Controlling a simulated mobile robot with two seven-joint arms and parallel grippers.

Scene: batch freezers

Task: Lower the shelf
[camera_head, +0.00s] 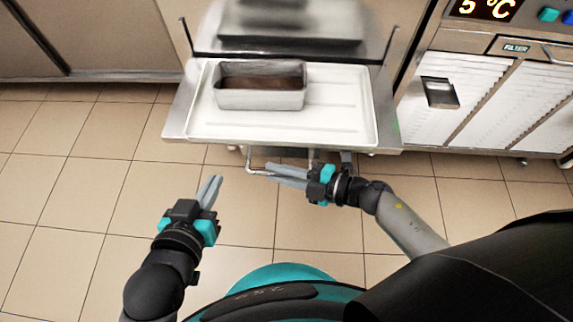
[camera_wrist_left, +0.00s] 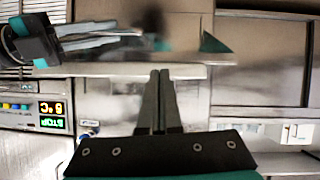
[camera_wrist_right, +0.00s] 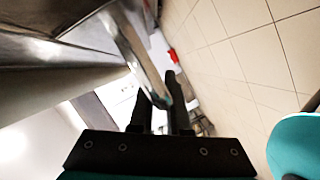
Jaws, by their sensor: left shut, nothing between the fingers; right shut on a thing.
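The shelf (camera_head: 174,133) is a metal ledge below the machine's outlet. It bears a white tray (camera_head: 345,112), on which a metal pan (camera_head: 262,99) with a brown inside stands. A thin metal bar (camera_head: 256,170) shows below the shelf's front edge. My right gripper (camera_head: 270,174) is at this bar and shut on it; in the right wrist view a metal strip (camera_wrist_right: 147,62) runs between the fingers (camera_wrist_right: 160,98). My left gripper (camera_head: 213,184) is shut and empty, left of and apart from the bar. Its closed fingers show in the left wrist view (camera_wrist_left: 160,78).
The machine's front (camera_head: 290,45) stands behind the shelf. Another unit with a display and vents (camera_head: 460,95) stands at the right. A cabinet (camera_head: 90,40) stands at the back left. The tiled floor (camera_head: 70,200) is clear at the left.

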